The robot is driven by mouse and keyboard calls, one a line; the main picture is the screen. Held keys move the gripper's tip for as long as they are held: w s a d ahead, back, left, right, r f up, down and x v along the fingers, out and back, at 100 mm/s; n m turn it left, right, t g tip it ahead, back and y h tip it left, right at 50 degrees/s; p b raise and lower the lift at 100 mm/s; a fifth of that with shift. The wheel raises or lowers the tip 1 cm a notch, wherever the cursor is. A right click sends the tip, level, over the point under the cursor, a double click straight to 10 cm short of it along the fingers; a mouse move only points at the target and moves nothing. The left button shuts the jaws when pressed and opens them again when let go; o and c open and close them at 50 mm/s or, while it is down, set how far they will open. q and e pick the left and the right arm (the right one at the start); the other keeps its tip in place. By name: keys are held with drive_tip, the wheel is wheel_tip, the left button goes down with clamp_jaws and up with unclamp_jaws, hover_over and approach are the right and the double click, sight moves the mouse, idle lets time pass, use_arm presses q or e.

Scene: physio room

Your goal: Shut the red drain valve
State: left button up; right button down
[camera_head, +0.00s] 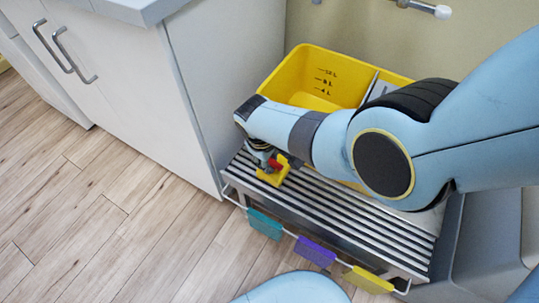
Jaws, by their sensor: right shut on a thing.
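My right arm reaches in from the right, over the yellow bucket. Its gripper (265,158) points down at the bucket's front left, above the slatted rack. The gripper is shut on the red drain valve (276,163), of which only a small red part shows. A yellow piece (272,177) sits just below and around the red part. The fingertips are small and partly hidden by the wrist, so the valve handle's angle cannot be told. The yellow bucket (312,65) has dark volume marks inside and is partly covered by my arm. My left gripper is out of view.
A white cabinet (120,75) with metal handles stands close on the left. The slatted metal rack (340,222) has a front rail with teal (265,224), purple (315,252) and yellow (368,280) tags. Wooden floor (85,210) at the lower left is clear.

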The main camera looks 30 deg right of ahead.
drive_tip(key=shift+d+n, duration=0.3)
drive_tip(key=shift+n, duration=0.3)
drive_tip(key=c, duration=1.2)
unclamp_jaws()
drive_tip(key=shift+c, duration=0.2)
drive_tip(key=shift+a, duration=0.15)
wheel_tip(320, 180, up, 7)
drive_tip(key=a, duration=0.1)
drive_tip(key=shift+s+r, duration=0.15)
drive_tip(key=shift+s, duration=0.2)
drive_tip(key=shift+a, duration=0.1)
